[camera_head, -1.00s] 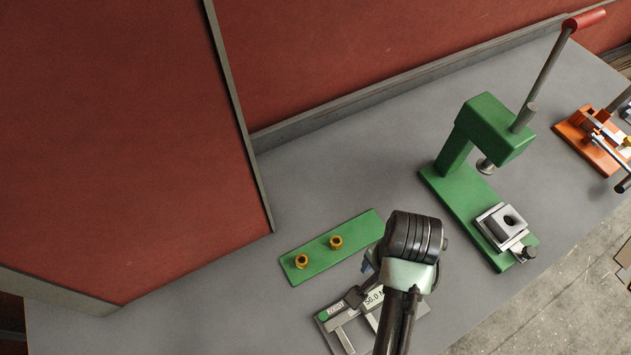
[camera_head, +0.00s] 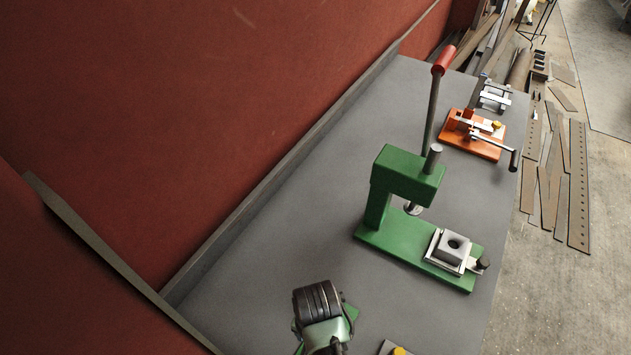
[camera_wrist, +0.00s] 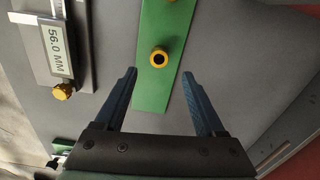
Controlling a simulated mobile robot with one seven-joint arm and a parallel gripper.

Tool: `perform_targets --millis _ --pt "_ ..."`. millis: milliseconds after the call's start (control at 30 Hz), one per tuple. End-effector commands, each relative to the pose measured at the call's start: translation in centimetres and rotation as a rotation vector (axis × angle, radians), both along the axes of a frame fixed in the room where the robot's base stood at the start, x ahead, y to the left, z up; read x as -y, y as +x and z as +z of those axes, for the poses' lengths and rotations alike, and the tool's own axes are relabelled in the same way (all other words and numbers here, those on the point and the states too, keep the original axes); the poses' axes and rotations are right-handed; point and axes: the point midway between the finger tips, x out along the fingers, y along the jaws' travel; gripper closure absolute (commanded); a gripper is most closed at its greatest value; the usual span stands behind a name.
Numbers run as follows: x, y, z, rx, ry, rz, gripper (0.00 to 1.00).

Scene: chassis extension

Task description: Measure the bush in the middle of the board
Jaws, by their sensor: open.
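In the wrist view a brass-coloured bush (camera_wrist: 159,58) with a dark hole stands on the green board (camera_wrist: 158,96). It lies just ahead of the gap between my fingertips, apart from both. A sliver of another yellow piece shows at the top edge of that view. My gripper (camera_wrist: 160,73) is open and empty, its blue fingers on either side of the board. A caliper (camera_wrist: 36,30) lies to the left; its display reads 56.0 MM. In the head view my wrist (camera_head: 320,312) hides most of the board (camera_head: 350,312), and both bushes are out of sight there.
A green press (camera_head: 405,240) with a red-tipped lever stands on the grey table (camera_head: 300,225). An orange fixture (camera_head: 472,135) is farther back. A raised edge (camera_head: 290,165) and red panel bound the table on the left. Caliper's yellow knob (camera_head: 398,351) shows at the bottom edge.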

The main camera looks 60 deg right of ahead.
Motion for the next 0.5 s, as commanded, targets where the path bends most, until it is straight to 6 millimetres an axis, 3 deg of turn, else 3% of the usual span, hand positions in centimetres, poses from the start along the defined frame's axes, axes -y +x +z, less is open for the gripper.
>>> perform_targets --millis 167,500 --pt "-0.1 -0.1 -0.9 -0.002 0.002 0.000 0.28" --pt "-0.5 -0.4 -5.0 0.000 0.000 0.000 0.28"
